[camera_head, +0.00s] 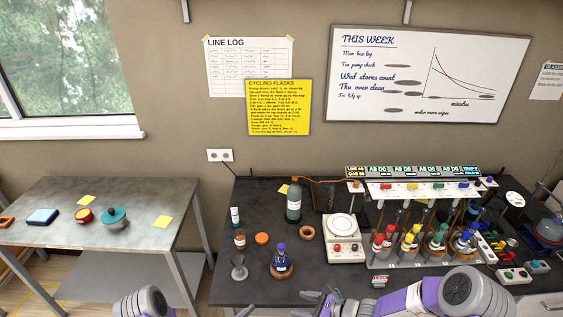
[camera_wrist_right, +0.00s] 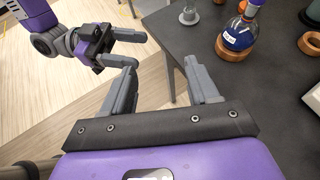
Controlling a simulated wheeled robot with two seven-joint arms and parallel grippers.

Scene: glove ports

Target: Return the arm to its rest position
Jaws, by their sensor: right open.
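My right arm reaches in at the bottom right of the head view, and its gripper (camera_head: 322,300) is low at the front edge of the dark bench. In the right wrist view the right gripper (camera_wrist_right: 162,85) has its fingers wide apart with nothing between them. They are over the floor beside the bench edge. My left gripper (camera_wrist_right: 128,50) shows at the upper left of the wrist view, its fingers apart and empty. In the head view only a rounded part of my left arm shows at the bottom left.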

